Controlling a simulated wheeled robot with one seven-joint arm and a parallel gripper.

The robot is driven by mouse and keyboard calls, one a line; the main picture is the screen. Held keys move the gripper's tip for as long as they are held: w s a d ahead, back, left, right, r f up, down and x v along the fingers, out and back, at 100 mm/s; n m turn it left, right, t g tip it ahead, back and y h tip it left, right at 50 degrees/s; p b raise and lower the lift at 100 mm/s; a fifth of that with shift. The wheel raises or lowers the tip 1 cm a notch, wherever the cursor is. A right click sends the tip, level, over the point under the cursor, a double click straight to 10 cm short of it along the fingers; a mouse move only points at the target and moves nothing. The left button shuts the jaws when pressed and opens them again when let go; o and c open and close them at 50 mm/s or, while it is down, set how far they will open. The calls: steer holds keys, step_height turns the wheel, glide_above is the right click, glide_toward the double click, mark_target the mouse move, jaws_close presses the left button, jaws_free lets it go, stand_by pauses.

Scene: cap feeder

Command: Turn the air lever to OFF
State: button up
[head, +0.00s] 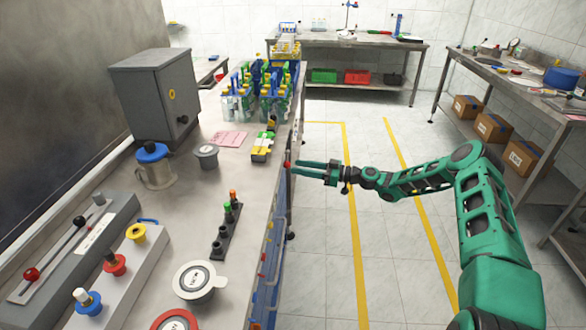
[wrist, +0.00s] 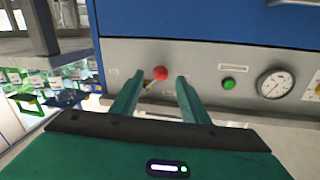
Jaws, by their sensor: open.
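The air lever appears to be the red ball knob (wrist: 160,73) on a short brass-coloured stem, on the grey front panel (wrist: 200,75) under the bench. Small pale labels flank it, too small to read. In the wrist view, my gripper (wrist: 159,82) is open, with one green finger on each side of the knob. I cannot tell whether either finger touches it. In the head view, my gripper (head: 298,168) reaches from the right to the bench's front edge, with its fingers apart.
The panel also carries a green button (wrist: 229,84) and a round gauge (wrist: 275,84) to the right. A blue surface (wrist: 200,25) spans above it. The bench top (head: 190,200) holds levers, knobs and bottle racks. The floor right of the bench is clear.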

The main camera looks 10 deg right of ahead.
steer(key=shift+x, duration=1.7)
steer(key=c, duration=1)
steer(key=shift+s+r+m, duration=0.1)
steer(key=shift+r+m, duration=0.1)
steer(key=shift+m, duration=0.3)
steer(key=o, duration=1)
steer(key=shift+s+d, duration=0.1)
